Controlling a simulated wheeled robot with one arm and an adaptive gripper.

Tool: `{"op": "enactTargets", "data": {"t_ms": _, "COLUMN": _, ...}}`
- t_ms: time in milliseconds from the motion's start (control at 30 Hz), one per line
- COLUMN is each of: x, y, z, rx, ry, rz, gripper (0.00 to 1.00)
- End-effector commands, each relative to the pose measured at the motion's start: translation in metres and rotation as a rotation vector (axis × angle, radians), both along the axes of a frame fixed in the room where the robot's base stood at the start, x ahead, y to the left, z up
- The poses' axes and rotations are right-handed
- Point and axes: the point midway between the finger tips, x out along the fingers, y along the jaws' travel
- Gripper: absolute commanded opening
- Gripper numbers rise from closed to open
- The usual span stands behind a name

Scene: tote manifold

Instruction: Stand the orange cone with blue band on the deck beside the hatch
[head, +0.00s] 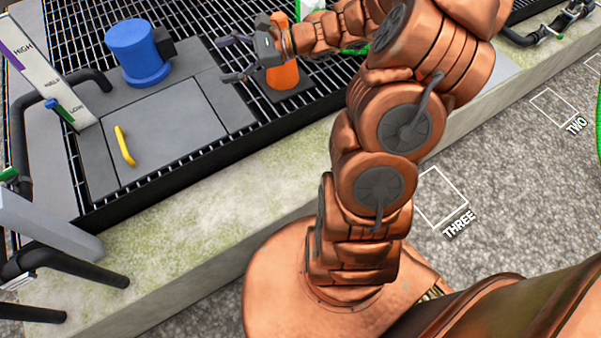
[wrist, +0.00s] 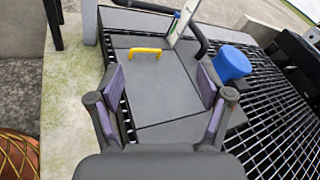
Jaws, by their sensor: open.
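An orange cone (head: 284,78) with a dark square base stands upright on the deck grating (head: 212,22), right of the hatch. My gripper crosses in front of its middle, so I cannot see its band. The hatch (head: 160,116) is a flat grey panel with a yellow handle (head: 124,146), and it lies closed. My gripper (head: 231,58) is open and empty, its fingers pointing left toward the hatch side. In the wrist view the open fingers (wrist: 160,76) frame the hatch panel (wrist: 165,88) and its yellow handle (wrist: 145,52). The cone does not show there.
A blue cylindrical motor (head: 138,52) stands behind the hatch. A level gauge (head: 45,70) and black pipes (head: 17,130) are at the left. A mossy concrete curb (head: 190,210) edges the deck. Gravel with marked squares THREE (head: 441,198) and TWO (head: 553,108) lies right.

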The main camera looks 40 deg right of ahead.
Motion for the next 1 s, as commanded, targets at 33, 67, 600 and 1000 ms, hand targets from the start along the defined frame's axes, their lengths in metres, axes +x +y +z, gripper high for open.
{"op": "enactTargets", "data": {"t_ms": 33, "x": -0.013, "y": 0.024, "z": 0.003, "rx": -0.052, "ry": -0.015, "rz": 0.081, "gripper": 0.79}}
{"op": "enactTargets", "data": {"t_ms": 67, "x": -0.022, "y": 0.037, "z": 0.005, "rx": -0.083, "ry": -0.024, "rz": 0.127, "gripper": 0.79}}
{"op": "enactTargets", "data": {"t_ms": 600, "x": -0.202, "y": 0.137, "z": -0.015, "rx": -0.645, "ry": -0.182, "rz": 0.902, "gripper": 0.79}}
{"op": "enactTargets", "data": {"t_ms": 1000, "x": -0.300, "y": 0.086, "z": -0.027, "rx": -1.067, "ry": -0.276, "rz": 1.373, "gripper": 0.79}}
